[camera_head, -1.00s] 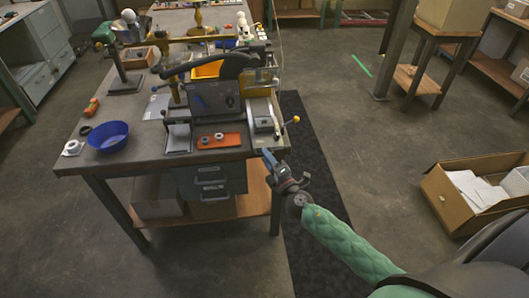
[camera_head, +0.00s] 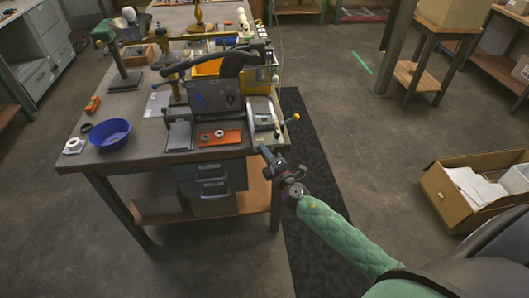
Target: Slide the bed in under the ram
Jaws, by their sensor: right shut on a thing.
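The press (camera_head: 213,95) stands on the near right part of the bench, with a dark body, a black curved arm and a yellow frame. The ram is hard to single out at this size; a yellow and clear upright part (camera_head: 260,80) stands above the bed. The bed (camera_head: 262,113) looks like a pale narrow slide at the press's right side. My right gripper (camera_head: 266,153) is at the bench's front right edge, at the near end of the bed, and is shut on it; the fingertips and grip are small and partly hidden. My left gripper is not in view.
A yellow-knobbed lever (camera_head: 294,117) sticks out right of the bed. An orange tray (camera_head: 219,139) with small rings lies left of it. A blue bowl (camera_head: 109,134) and lamp stand (camera_head: 127,65) stand further left.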

